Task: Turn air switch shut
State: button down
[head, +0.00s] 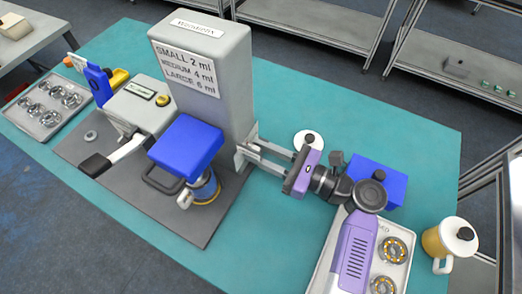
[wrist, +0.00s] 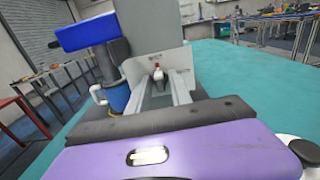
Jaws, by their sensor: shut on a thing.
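The air switch (wrist: 158,73), a small red and white knob, sits on a metal bracket plate (wrist: 158,62) at the side of the grey machine (head: 203,75). My gripper (head: 250,149) reaches to this plate from the right. In the wrist view, its two long pale fingers (wrist: 163,84) run forward on either side of the switch, shut on it at their tips. The exact contact is too small to make out. In the head view the switch is hidden by the fingers and the plate.
A blue box head (head: 187,146) with a handle stands left of my gripper on the grey base plate (head: 205,228). A lidded white container (head: 308,141), a blue box (head: 378,181), a tray of bearings (head: 400,228) and a yellow mug (head: 447,242) stand near my arm.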

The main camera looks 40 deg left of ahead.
jog(key=c, duration=1.5)
grip_release()
jog(key=shift+d, duration=0.1)
jog(key=shift+b+v, duration=0.65)
jog(key=shift+v, duration=3.2)
